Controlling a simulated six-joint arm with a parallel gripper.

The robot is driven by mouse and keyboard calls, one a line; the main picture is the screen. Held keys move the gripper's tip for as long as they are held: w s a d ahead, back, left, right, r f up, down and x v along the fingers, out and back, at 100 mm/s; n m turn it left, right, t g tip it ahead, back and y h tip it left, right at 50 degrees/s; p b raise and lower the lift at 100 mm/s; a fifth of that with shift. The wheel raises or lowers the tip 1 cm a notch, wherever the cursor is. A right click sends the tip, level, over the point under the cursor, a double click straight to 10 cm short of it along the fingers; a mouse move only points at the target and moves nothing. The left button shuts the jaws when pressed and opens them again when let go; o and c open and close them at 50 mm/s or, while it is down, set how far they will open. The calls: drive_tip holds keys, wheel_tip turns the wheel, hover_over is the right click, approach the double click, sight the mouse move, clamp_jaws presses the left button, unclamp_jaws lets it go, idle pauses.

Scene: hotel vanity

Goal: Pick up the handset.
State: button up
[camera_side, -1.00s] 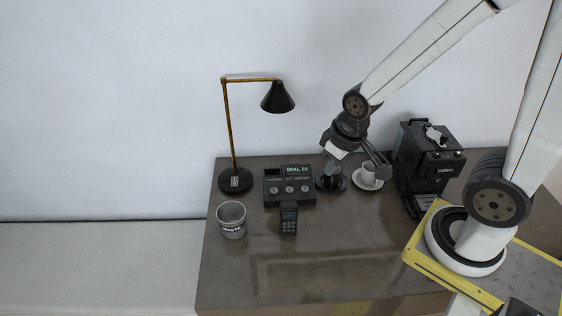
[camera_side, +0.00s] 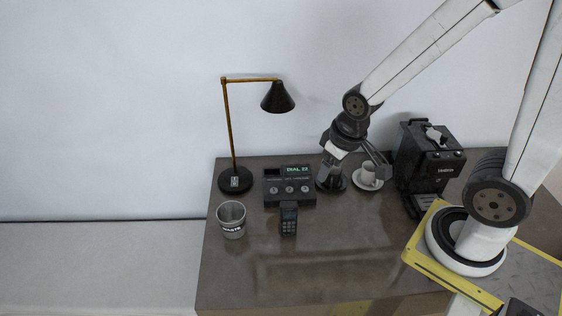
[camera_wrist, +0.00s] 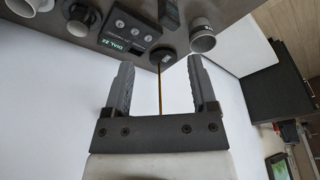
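The handset (camera_side: 289,221) is a small black unit with a keypad and a small screen. It stands in front of the black dial station (camera_side: 290,200), whose lit display appears to read "DIAL 22". In the wrist view the handset (camera_wrist: 168,14) is at the top edge, partly cut off, beside the station (camera_wrist: 130,32). My gripper (camera_side: 366,160) is up and to the right of the handset, over the back of the counter near the white cup. In the wrist view my gripper (camera_wrist: 160,68) has its two fingers wide apart with nothing held between them.
A waste cup (camera_side: 231,220) stands just left of the handset. A black lamp (camera_side: 235,181) is behind it. A white cup (camera_side: 368,172), a dark round item (camera_side: 331,183) and a coffee machine (camera_side: 430,160) are to the right. The counter's front (camera_side: 320,265) is clear.

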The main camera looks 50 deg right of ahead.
drive_tip(key=shift+w, duration=0.1)
idle(0.3)
drive_tip(key=n+g, duration=0.2)
drive_tip(key=n, duration=0.3)
approach(289, 203)
drive_tip(key=f+n, duration=0.1)
drive_tip(key=f, duration=0.1)
drive_tip(key=f+n, duration=0.3)
drive_tip(key=shift+w+a+f+g, duration=0.15)
drive_tip(key=shift+w+f+g, duration=0.15)
drive_tip(key=shift+f, duration=0.05)
drive_tip(key=shift+f, duration=0.1)
drive_tip(key=shift+f, duration=1.2)
